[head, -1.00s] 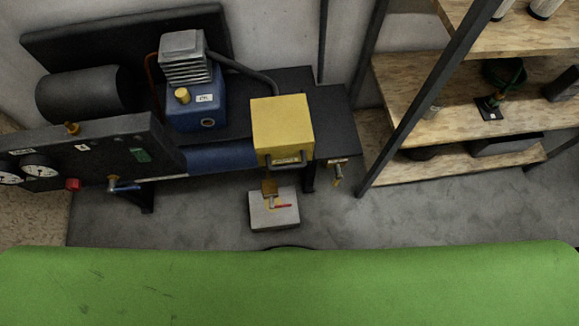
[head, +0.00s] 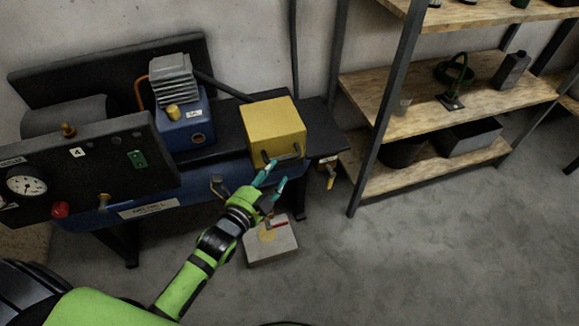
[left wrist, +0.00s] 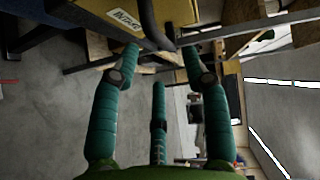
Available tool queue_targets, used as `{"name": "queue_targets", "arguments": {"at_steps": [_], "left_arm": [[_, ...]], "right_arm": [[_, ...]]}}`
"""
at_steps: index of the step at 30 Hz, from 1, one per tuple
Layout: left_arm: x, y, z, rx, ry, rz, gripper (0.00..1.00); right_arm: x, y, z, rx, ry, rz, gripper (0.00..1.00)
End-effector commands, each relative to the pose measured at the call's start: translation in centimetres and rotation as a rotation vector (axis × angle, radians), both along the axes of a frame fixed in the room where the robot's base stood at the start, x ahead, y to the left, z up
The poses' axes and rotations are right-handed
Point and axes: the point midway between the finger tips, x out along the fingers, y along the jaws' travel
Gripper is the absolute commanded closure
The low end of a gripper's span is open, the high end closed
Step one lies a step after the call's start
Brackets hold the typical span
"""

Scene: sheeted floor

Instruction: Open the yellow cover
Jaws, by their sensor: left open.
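The yellow cover (head: 275,128) is a box-shaped lid at the right end of the dark bench, and it looks closed. A dark handle (head: 284,157) is on its lower front edge. My left gripper (head: 275,174) is open and empty just in front of and below the handle, its teal fingers pointing towards it. In the left wrist view, the cover (left wrist: 115,14) with a printed label is at the top, and the dark handle (left wrist: 155,32) lies just ahead between the spread fingertips. I cannot tell whether they touch. My right gripper is not in view.
A blue compressor unit (head: 186,122) stands left of the cover. A gauge panel (head: 85,170) is at the left. A grey box (head: 270,245) sits on the floor below my gripper. Wooden shelves (head: 450,105) stand at the right. The floor at front right is clear.

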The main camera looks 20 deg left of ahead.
Motion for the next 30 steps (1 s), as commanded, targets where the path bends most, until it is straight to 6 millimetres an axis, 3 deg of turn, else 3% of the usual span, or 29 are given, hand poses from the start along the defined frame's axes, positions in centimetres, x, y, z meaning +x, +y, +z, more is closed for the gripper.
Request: {"name": "queue_targets", "arguments": {"at_steps": [6, 13, 24, 25, 28, 30], "left_arm": [[2.9, -0.6, -0.4, -0.002, -0.003, 0.001, 0.54], [5.8, -1.3, -0.9, -0.003, 0.000, -0.001, 0.54], [6.6, -1.4, -1.0, -0.002, 0.002, -0.001, 0.54], [6.6, -1.4, -1.0, -0.002, 0.002, -0.001, 0.58], [6.6, -1.4, -1.0, -0.002, 0.002, -0.001, 0.98], [6.6, -1.4, -1.0, -0.003, 0.001, -0.001, 1.00]], "right_arm": [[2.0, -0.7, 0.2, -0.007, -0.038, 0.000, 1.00], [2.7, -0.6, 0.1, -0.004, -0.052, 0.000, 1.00], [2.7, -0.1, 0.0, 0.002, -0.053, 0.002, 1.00], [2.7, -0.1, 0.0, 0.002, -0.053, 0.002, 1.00], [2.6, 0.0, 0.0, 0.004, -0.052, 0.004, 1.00], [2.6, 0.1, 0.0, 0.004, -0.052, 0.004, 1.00]]}}
